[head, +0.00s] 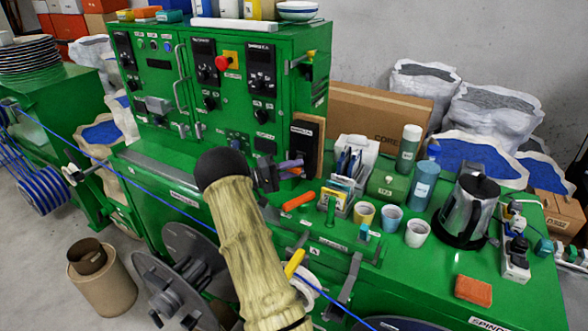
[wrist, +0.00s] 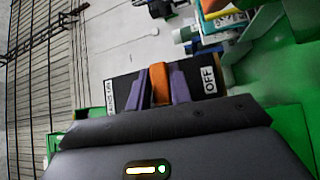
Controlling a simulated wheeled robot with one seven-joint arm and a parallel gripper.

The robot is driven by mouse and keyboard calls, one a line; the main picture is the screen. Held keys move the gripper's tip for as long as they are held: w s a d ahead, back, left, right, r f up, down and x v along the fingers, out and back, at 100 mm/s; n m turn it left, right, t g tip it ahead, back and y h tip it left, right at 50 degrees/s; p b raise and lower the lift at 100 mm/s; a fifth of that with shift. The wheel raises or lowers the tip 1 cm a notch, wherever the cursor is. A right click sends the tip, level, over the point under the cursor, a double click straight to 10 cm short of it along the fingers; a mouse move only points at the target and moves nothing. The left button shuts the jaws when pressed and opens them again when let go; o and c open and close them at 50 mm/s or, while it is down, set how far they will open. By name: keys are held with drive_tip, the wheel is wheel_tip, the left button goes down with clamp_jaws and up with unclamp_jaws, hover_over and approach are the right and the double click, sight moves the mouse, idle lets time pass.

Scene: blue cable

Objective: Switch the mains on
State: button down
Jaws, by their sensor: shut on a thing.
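The mains switch is a black box (head: 305,142) on the right side of the green control cabinet (head: 215,100). In the wrist view its black face (wrist: 190,84) has a white MAINS ON label (wrist: 108,96) at left and a white OFF label (wrist: 209,80) at right. An orange lever (wrist: 160,83) stands between the two labels. My gripper (wrist: 161,88) has its purple fingers shut on both sides of this lever. In the head view my gripper (head: 293,167) is at the lower part of the switch box, and the lever cannot be made out there.
A red knob (head: 222,63) and several dials are on the cabinet front. The green bench (head: 420,265) holds an orange-handled tool (head: 298,201), cups (head: 391,217), a kettle (head: 468,210) and bottles. A blue cable (head: 130,182) runs past the bench front.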

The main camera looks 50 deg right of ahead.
drive_tip(key=shift+a+r+n+t+y+p, duration=0.3)
drive_tip(key=shift+r+n+t+y+p, duration=0.3)
drive_tip(key=shift+r+n+y, duration=0.4)
wheel_tip(320, 180, up, 2)
drive_tip(key=n+y+p, duration=0.2)
drive_tip(key=p, duration=0.1)
drive_tip(key=shift+n+t+y, duration=0.3)
drive_tip(key=shift+y, duration=0.1)
drive_tip(key=r+n+y+p, duration=0.1)
drive_tip(key=p, duration=0.2)
drive_tip(key=shift+d+y+p, duration=0.15)
drive_tip(key=shift+y+p, duration=0.15)
drive_tip(key=shift+y, duration=0.1)
drive_tip(key=shift+d+r+n+y+p, duration=0.1)
drive_tip(key=shift+n+y+p, duration=0.35)
drive_tip(key=shift+p, duration=0.45)
drive_tip(key=shift+y, duration=0.25)
drive_tip(key=shift+f, duration=0.2)
